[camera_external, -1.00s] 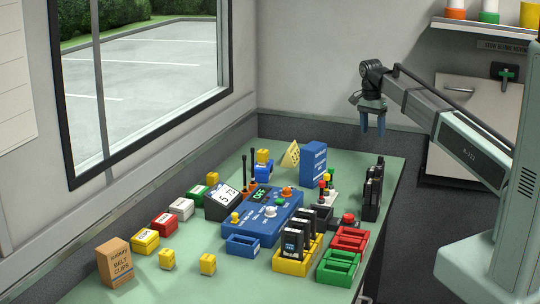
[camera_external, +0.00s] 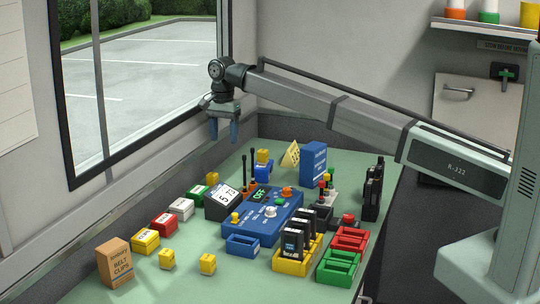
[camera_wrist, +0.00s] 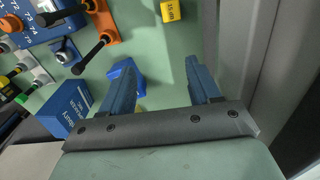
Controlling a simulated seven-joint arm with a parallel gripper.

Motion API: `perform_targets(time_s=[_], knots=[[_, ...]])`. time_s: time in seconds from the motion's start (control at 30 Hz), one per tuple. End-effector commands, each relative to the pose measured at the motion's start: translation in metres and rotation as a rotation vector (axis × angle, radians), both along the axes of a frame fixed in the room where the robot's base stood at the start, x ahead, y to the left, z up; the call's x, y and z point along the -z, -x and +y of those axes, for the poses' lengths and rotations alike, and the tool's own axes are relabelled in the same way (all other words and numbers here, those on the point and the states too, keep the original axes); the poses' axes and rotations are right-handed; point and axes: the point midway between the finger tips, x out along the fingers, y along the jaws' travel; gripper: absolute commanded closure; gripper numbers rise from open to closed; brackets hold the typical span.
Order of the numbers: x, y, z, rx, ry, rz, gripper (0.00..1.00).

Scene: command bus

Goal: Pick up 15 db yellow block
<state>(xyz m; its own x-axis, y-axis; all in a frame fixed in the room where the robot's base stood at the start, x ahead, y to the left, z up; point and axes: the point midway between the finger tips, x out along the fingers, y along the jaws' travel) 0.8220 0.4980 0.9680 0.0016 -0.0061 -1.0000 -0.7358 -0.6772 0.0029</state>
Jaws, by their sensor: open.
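A yellow block marked "15 dB" (camera_wrist: 170,11) lies at the top of the wrist view, beyond my fingertips. It appears to be the small yellow block (camera_external: 212,178) by the window wall in the external view, where its label is not readable. My gripper (camera_external: 224,130) points down, high above the back left of the table, open and empty. In the wrist view its two blue fingers (camera_wrist: 160,80) are apart, with green table between them.
Two black antennas (camera_external: 248,165) rise near the blue console (camera_external: 262,222). A blue box (camera_external: 313,163) stands behind. The window wall bounds the left.

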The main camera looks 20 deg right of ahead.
Motion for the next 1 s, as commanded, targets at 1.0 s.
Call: perform_targets(time_s=[1.0], knots=[[0.085, 0.011, 0.044, -0.029, -0.006, 0.001, 0.38]])
